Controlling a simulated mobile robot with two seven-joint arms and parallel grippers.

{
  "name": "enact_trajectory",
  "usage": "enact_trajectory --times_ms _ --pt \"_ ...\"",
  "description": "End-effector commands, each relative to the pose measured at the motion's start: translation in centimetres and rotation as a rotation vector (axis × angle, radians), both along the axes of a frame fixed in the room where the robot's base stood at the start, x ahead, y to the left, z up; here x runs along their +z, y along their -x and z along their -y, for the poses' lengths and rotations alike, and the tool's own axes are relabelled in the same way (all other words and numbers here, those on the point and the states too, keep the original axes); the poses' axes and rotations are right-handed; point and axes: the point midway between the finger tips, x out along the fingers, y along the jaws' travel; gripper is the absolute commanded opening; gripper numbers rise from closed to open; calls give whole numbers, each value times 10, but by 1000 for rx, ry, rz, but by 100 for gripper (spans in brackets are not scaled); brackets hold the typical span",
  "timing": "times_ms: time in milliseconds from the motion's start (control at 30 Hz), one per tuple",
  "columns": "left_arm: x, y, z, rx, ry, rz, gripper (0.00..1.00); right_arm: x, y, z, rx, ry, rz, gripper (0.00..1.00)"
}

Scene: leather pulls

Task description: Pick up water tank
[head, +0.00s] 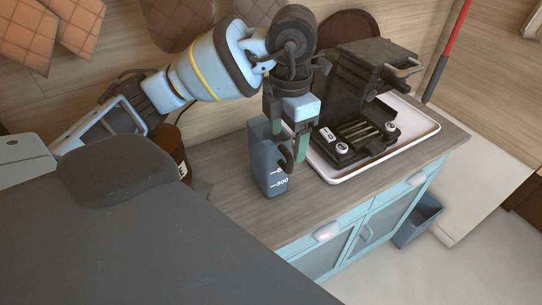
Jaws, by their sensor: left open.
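The water tank (268,173) is a grey-blue, upright container with white level marks and a dark handle on its right side. It stands on the wooden counter, left of the coffee machine. My left gripper (290,148) comes down from above at the tank's handle side. Its green-padded fingers are apart, one near the tank's upper right edge and one right of the handle. The handle seems to lie between or just below them; I cannot tell whether they touch it. My right gripper is not in view.
A black coffee machine (353,75) stands on a white-rimmed tray (424,144) close right of the gripper. A dark jar (172,150) is at the left, partly hidden. The counter (231,213) is bare in front of the tank. A grey bin (418,222) stands on the floor.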

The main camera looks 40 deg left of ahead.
Motion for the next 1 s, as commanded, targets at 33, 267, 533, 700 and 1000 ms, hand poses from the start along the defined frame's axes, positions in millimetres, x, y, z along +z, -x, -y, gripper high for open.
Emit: enact_trajectory --times_ms 33,267,533,700,1000 --pt "-9 0 0 -1 1 -6 71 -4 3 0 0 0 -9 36" --pt "-16 0 0 0 0 -1 71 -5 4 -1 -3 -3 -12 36" --pt "-48 2 3 0 -1 -3 71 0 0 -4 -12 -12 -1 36" --pt "-65 1 3 1 -1 -2 71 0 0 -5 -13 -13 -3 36" --pt "-67 1 3 1 0 0 67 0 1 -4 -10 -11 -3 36"
